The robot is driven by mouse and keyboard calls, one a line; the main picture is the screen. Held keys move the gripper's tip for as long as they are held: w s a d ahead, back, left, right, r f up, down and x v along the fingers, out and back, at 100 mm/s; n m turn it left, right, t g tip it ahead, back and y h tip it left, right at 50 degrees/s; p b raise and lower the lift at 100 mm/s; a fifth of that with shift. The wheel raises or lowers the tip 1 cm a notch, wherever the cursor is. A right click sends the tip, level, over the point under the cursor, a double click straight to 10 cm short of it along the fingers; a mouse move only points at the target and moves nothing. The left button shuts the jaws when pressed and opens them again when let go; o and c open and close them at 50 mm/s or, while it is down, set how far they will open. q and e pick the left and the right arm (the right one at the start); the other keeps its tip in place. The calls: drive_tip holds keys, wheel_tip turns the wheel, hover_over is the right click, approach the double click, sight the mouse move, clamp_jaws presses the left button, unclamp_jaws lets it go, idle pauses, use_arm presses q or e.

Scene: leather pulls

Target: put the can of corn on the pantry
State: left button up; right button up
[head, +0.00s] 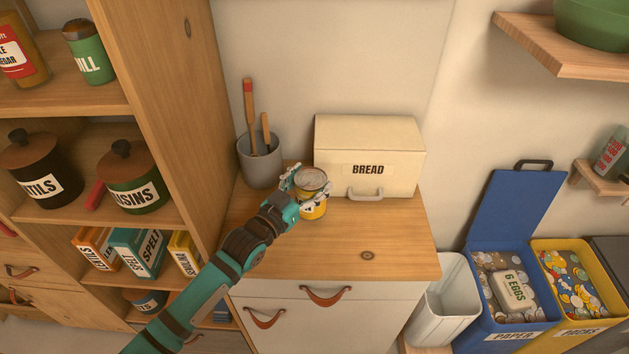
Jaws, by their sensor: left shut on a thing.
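A yellow can with a silver lid (313,210) is between the fingers of my left gripper (307,190), in front of the bread box on the wooden counter. My left gripper is shut on it. The can looks upright; its label is mostly covered by the fingers and I cannot read it. I cannot tell whether its base touches the counter. The wooden shelf unit on the left, which looks like the pantry (176,75), holds jars, tins and boxes. My right gripper is not in view.
A cream bread box (369,140) and a grey utensil pot (259,163) stand at the counter's back. The pantry's side panel rises left of the counter (350,245). Dark and green canisters (133,180) fill much of the middle shelf; boxes (138,252) stand below. Bins are right.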

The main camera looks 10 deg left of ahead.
use_arm(q)
drive_tip(key=shift+w+r, duration=0.15)
drive_tip(key=shift+w, duration=1.05)
drive_tip(key=shift+w+f, duration=0.25)
wheel_tip(320, 180, down, 3)
drive_tip(key=shift+f+p, duration=0.1)
drive_tip(key=shift+p, duration=0.5)
drive_tip(key=shift+f, duration=0.1)
drive_tip(key=o, duration=1.6)
drive_tip(key=shift+f, duration=0.15)
